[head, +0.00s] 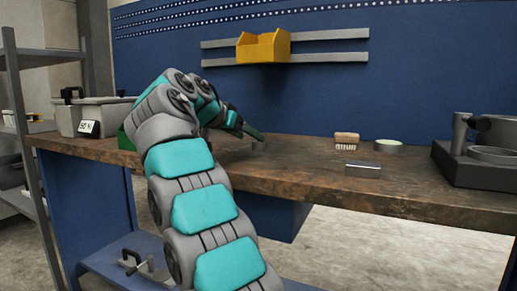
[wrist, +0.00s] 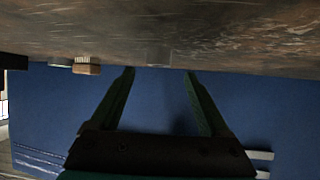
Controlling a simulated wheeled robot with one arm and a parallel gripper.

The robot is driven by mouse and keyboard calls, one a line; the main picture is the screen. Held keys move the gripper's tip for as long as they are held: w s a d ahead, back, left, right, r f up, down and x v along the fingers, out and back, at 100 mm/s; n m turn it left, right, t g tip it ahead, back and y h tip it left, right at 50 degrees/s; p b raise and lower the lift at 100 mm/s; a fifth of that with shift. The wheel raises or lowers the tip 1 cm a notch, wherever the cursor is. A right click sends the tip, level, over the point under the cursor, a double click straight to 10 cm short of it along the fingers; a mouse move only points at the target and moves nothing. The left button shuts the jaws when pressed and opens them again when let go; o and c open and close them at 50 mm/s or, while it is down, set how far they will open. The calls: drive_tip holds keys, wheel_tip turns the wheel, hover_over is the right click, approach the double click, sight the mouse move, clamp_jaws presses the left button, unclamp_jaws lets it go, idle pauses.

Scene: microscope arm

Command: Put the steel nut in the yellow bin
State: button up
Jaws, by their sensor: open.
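The yellow bin (head: 262,47) hangs on the grey rails of the blue back wall, above the bench. A small grey piece (head: 259,146), which looks like the steel nut, sits on the bench just beyond my gripper's tips (head: 254,134). In the upside-down wrist view, a faint grey block (wrist: 158,56) shows on the bench, between the lines of my two green fingers (wrist: 160,72). My fingers are spread apart, with nothing held between them. The nut's shape is too small and dim to make out. The bin is not visible in the wrist view.
A brush (head: 347,140), a round tin (head: 388,145) and a shiny metal block (head: 363,168) stand to the right on the wooden bench (head: 300,178). A dark microscope stand (head: 480,160) is at the far right. A lidded grey box (head: 95,115) is at the left.

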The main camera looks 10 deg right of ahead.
sight(255, 142)
drive_tip(key=x, duration=0.4)
drive_tip(key=shift+w+d+f, duration=0.1)
drive_tip(key=shift+d, duration=0.05)
clamp_jaws()
idle(0.5)
